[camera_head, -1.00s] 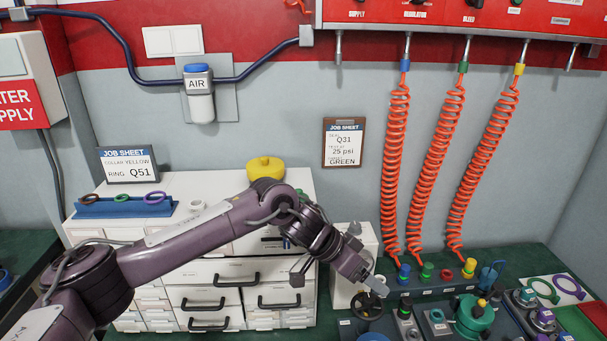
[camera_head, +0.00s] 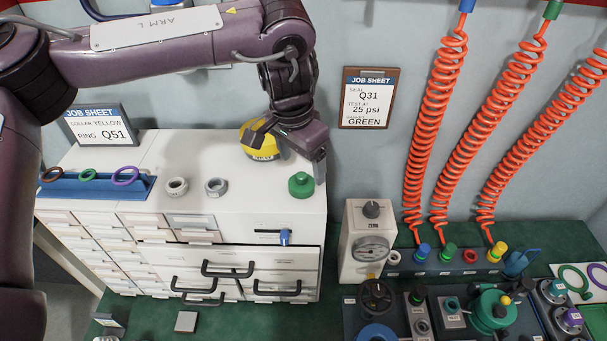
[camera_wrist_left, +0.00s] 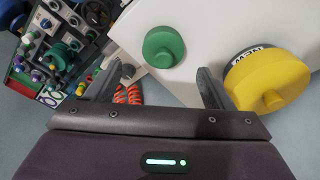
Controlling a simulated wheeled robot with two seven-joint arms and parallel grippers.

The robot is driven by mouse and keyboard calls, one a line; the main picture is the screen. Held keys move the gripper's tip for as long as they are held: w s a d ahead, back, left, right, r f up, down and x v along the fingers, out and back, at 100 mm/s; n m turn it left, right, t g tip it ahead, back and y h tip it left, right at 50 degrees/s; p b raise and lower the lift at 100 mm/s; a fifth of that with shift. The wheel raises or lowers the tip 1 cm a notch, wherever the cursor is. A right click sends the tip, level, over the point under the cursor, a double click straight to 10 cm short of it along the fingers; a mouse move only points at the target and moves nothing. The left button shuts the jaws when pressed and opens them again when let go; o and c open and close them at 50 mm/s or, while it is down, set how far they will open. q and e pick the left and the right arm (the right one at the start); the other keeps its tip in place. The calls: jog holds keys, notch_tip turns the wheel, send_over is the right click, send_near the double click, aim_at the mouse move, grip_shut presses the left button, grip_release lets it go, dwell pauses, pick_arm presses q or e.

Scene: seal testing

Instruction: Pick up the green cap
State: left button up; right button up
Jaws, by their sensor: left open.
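The green cap (camera_head: 301,185), a short round piece with a smaller knob, sits on the white cabinet top (camera_head: 240,205) near its right edge. In the left wrist view the green cap (camera_wrist_left: 163,47) lies ahead of the gap between the fingers, clear of both. My left gripper (camera_head: 288,150) is open and empty above the cabinet top, pointing down, just behind and above the cap. In the left wrist view its two fingers (camera_wrist_left: 157,86) are spread apart. My right gripper is not in view.
A yellow cap-like piece (camera_head: 258,143) stands close to the left finger, partly hidden by it. A gauge box (camera_head: 369,250) stands right of the cabinet. Red coiled hoses (camera_head: 435,120) hang behind.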

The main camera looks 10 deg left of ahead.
aim_at(302, 175)
pick_arm(q)
jog(key=f+p, duration=0.2)
jog(key=f, duration=0.2)
jog(key=shift+w+f, duration=0.35)
jog(key=shift+f, duration=0.25)
jog(key=shift+c, duration=0.3)
jog(key=c, duration=0.9)
jog(key=shift+r, duration=0.15)
